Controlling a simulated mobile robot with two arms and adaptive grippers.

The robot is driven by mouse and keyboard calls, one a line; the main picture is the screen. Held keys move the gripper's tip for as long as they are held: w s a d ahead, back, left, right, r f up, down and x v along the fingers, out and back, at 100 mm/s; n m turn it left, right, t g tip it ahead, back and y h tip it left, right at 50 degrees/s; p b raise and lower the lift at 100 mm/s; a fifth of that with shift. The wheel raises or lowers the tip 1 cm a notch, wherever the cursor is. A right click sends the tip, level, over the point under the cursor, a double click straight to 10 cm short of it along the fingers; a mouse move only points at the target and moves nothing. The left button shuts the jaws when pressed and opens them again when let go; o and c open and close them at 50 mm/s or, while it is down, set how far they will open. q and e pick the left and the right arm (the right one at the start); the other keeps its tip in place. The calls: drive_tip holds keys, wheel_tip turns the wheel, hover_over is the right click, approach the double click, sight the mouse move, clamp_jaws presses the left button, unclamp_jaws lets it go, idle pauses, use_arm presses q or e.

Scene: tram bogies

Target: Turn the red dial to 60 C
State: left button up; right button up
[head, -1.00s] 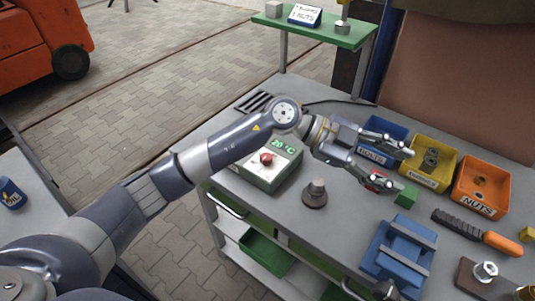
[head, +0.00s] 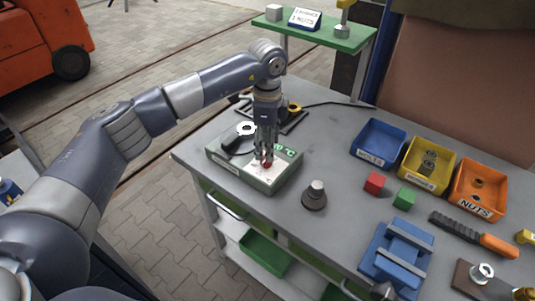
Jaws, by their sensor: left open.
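The red dial (head: 267,164) sits on top of a green-grey control box (head: 230,167) at the near left of the grey workbench. My left gripper (head: 263,160) points straight down over it, open, with its fingertips beside the dial. The fingers hide part of the dial, and I cannot tell whether they touch it. The green display (head: 284,152) beside the dial is partly covered, so only the "°C" end shows and the number cannot be read. My right gripper is not in view.
A grey knobbed post (head: 315,195) stands right of the box. Red (head: 374,182) and green (head: 405,197) blocks, a blue fixture (head: 397,250) and bins (head: 381,142) lie further right.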

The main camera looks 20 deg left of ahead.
use_arm(q)
drive_tip(key=shift+f+p, duration=0.6)
drive_tip(key=shift+f, duration=2.2)
drive_tip(key=c, duration=1.1)
